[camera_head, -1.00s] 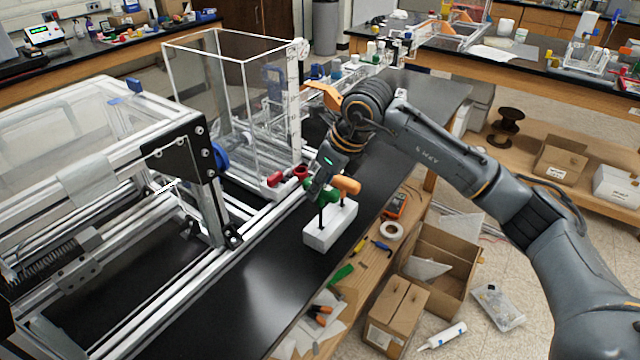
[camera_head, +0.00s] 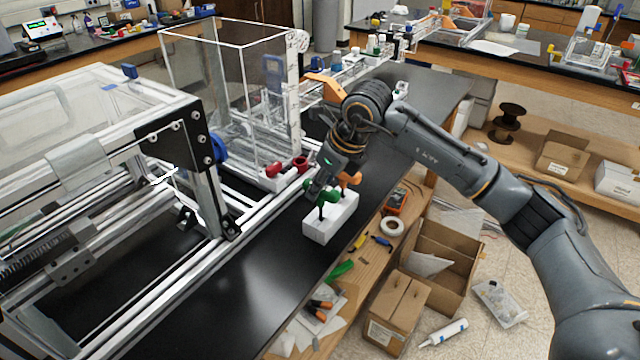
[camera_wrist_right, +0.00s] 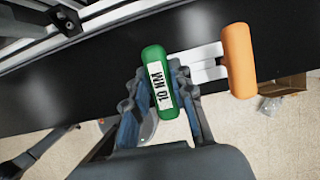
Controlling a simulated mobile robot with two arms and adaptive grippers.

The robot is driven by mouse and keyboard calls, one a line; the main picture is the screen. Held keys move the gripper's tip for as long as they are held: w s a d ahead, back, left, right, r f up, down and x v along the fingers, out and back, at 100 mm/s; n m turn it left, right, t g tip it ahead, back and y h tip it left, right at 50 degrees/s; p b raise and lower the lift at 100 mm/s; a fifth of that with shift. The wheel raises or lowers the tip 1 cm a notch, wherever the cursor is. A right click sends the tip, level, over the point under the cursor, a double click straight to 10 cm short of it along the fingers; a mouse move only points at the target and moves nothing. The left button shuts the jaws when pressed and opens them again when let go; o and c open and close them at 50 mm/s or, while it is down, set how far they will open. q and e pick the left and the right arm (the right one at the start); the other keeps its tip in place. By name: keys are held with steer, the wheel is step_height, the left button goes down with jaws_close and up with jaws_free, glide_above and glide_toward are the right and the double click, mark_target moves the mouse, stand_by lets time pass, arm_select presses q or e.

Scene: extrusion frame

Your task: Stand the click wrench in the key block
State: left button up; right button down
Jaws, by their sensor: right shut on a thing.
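The click wrench has a green handle (camera_head: 328,196) and a dark shaft. In the wrist view its handle (camera_wrist_right: 160,88) carries a white "10 NM" label. My right gripper (camera_head: 320,188) is shut on this handle, and its fingers (camera_wrist_right: 172,90) lie on both sides of it. The white key block (camera_head: 342,216) sits on the black bench top. The shaft stands about upright at the block's near-left end, its lower end apparently inside the block. An orange-handled key (camera_head: 351,178) stands in the block beside it, partly behind the gripper. My left gripper is not in view.
The aluminium extrusion frame (camera_head: 205,200) and a clear box stand left of the block. Red-handled parts (camera_head: 273,169) lie by the frame. A wooden shelf with tape (camera_head: 391,226), a meter (camera_head: 397,201) and cartons is below right. The bench in front is clear.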

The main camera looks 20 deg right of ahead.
steer(key=shift+f+b, duration=0.4)
steer(key=shift+f, duration=0.2)
steer(key=c, duration=1.1)
jaws_free()
steer(key=shift+o, duration=0.2)
